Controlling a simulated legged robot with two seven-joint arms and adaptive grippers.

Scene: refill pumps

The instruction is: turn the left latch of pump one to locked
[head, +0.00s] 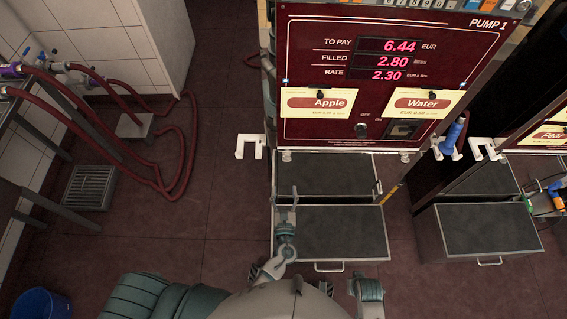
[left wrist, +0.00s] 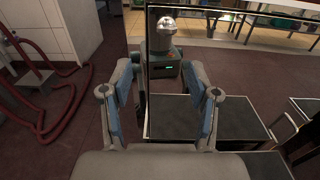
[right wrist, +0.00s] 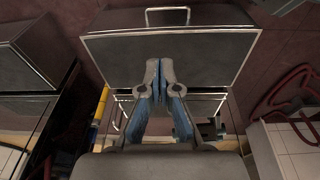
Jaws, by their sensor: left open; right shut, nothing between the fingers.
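Pump one has a dark red panel (head: 330,60) marked PUMP 1 in the head view. A small pale fitting (head: 286,156) sits at its lower left edge and a similar one (head: 405,157) at its lower right. The left one may be the left latch; its turn is too small to tell. My left gripper (head: 285,199) is below the left fitting, in front of the black-topped drawers, apart from the panel. In the left wrist view its fingers (left wrist: 160,92) are open and empty.
Black-topped drawers (head: 330,222) stand below the panel. A white hook (head: 250,146) juts out left of it. Red hoses (head: 187,150) lie on the floor at left. A second pump (head: 540,130) stands at right.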

